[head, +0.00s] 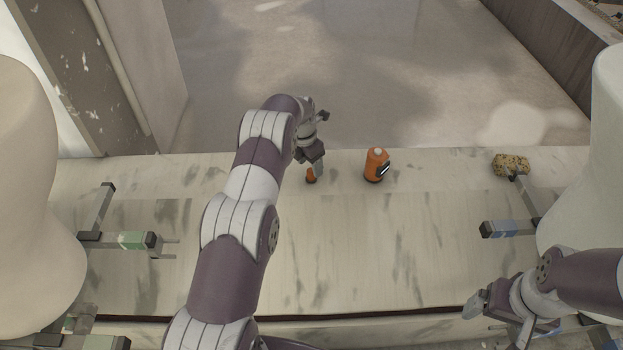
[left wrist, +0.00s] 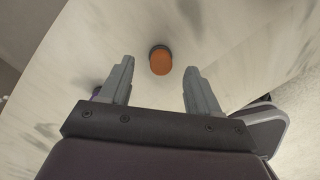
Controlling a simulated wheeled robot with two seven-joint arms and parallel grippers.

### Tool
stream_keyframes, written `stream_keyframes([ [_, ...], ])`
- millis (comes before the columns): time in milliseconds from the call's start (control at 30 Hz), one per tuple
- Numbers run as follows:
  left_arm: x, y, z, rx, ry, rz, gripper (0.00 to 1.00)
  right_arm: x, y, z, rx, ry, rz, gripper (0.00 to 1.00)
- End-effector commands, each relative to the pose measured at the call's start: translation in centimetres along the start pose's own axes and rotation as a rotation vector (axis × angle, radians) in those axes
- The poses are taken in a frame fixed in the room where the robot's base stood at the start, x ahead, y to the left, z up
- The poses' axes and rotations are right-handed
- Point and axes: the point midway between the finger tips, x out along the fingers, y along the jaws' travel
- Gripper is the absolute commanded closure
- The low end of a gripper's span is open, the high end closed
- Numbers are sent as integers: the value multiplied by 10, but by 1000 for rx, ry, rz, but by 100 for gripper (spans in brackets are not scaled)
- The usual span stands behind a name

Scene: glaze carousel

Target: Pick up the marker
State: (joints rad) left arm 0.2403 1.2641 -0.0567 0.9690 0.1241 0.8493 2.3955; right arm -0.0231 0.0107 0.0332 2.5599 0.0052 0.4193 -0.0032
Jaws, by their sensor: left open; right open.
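The marker (head: 311,174) appears as a small orange and dark upright piece on the pale, streaked worktop, partly hidden by my left gripper. In the left wrist view an orange round end with a dark rim, apparently the marker (left wrist: 160,61), lies beyond the fingertips, between their lines and slightly left of centre. My left gripper (head: 313,158) is just above and beside it; in the left wrist view the gripper (left wrist: 162,82) is open with nothing between its fingers. My right gripper (head: 474,304) is at the lower right, far from the marker, open and apparently empty.
An orange bottle (head: 375,168) with a pale cap and dark label stands right of the marker. A speckled yellowish sponge-like lump (head: 511,166) lies farther right. Large pale rounded forms (head: 36,200) flank the worktop, with dark bracket-like bars beside them. The middle front is clear.

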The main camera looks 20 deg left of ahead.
Motion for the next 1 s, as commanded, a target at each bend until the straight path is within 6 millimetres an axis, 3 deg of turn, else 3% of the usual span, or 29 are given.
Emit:
stream_keyframes([
  [33,19,-2,-2,0,3,-2,38,13,0,2,0,0,0,8],
  [167,37,-2,-2,1,1,-1,38,20,0,3,0,-1,0,8],
  [433,39,-2,-1,1,1,-1,38,19,0,2,0,0,0,8],
  [467,39,-2,-1,1,1,-1,44,19,0,2,0,0,0,8],
  [600,39,-2,-1,1,1,-1,90,19,0,2,0,0,0,8],
  [633,39,-2,-1,1,1,-1,94,19,0,2,0,0,0,8],
  [1000,31,-2,0,1,0,0,94,14,0,2,0,0,0,8],
])
